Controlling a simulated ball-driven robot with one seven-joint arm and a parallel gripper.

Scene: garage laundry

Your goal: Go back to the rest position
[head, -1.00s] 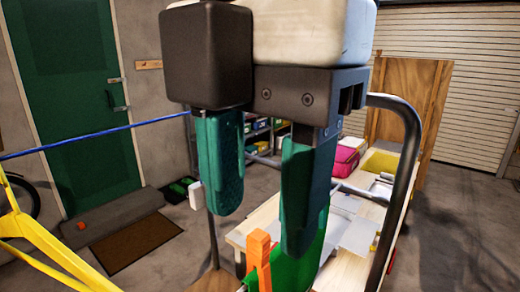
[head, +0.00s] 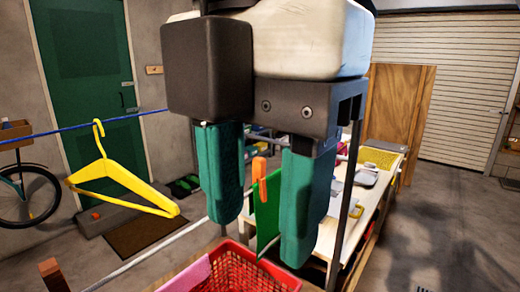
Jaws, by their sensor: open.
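My gripper (head: 258,230) hangs in the foreground, pointing down, with its two teal fingers apart. Nothing is held between them. Behind the gap, an orange clothespin (head: 259,170) stands at the top of a green sheet-like piece (head: 267,212). The right finger covers part of the green piece. I cannot tell how the pin and the green piece are supported.
A yellow hanger (head: 122,180) hangs from a blue line (head: 62,133) at left. A red basket (head: 262,274) with a pink cloth (head: 190,275) is below. A worktable (head: 352,220) with several items stands behind at right. Open floor (head: 450,220) lies beyond it at right.

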